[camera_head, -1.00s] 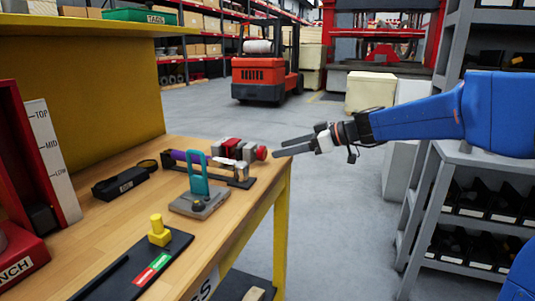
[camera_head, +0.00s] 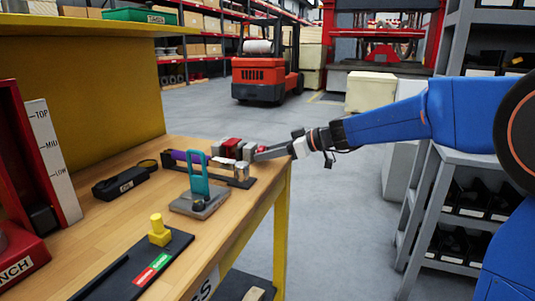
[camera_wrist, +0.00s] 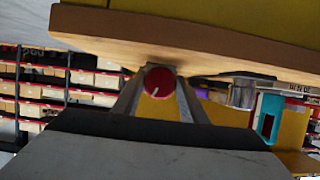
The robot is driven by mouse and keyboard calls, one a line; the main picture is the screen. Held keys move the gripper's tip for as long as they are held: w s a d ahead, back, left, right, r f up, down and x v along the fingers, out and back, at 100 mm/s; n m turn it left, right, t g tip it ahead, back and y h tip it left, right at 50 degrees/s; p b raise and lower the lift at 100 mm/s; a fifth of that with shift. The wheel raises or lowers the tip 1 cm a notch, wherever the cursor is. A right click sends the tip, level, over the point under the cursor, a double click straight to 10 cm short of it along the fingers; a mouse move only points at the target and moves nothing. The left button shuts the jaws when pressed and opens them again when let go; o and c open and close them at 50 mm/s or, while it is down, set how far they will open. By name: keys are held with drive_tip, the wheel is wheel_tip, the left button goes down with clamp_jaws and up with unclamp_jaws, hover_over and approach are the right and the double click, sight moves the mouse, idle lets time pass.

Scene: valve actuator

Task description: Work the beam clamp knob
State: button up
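The beam clamp (camera_head: 231,147), a red and grey block, sits near the right edge of the wooden bench. Its round red knob (camera_wrist: 159,82) faces my gripper and bears a short white mark near its lower edge in the wrist view. My gripper (camera_head: 262,153) reaches in from the right at the clamp's end. In the wrist view, my gripper's fingers (camera_wrist: 160,90) are apart, one on each side of the knob. I cannot tell whether they touch it.
A metal cylinder (camera_head: 241,171) stands close beside the clamp. A teal shackle-shaped piece on a grey plate (camera_head: 199,203) and a yellow knob (camera_head: 158,231) on a black panel are nearer. The floor between is clear.

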drive_tip(key=shift+c, duration=0.6)
drive_tip(key=shift+m+g+y, duration=0.3)
drive_tip(key=shift+m+g, duration=0.4)
drive_tip(key=shift+m, duration=0.3)
drive_tip(key=o, duration=1)
drive_tip(key=shift+o, duration=0.2)
drive_tip(key=shift+d, duration=0.1)
drive_tip(key=v, duration=1.7)
drive_tip(key=shift+d, duration=0.2)
